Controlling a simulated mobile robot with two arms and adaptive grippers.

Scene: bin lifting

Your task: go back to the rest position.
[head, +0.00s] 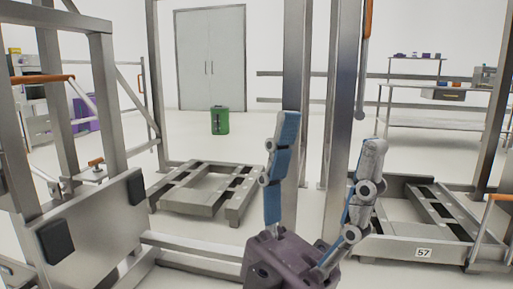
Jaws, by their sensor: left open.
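My left gripper (330,131) shows at the lower middle of the head view, with its dark purple body at the bottom edge. Its two blue and grey fingers point up and stand wide apart. Nothing is between them except the steel posts and floor seen behind. My right gripper is not in view.
Steel frames with upright posts (293,75) surround the gripper. Low metal platforms stand at the left (208,188) and, marked by a 57 label (424,252), at the right. A green bin (219,121) stands on open floor before grey doors (209,60). A table (440,93) is at the right.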

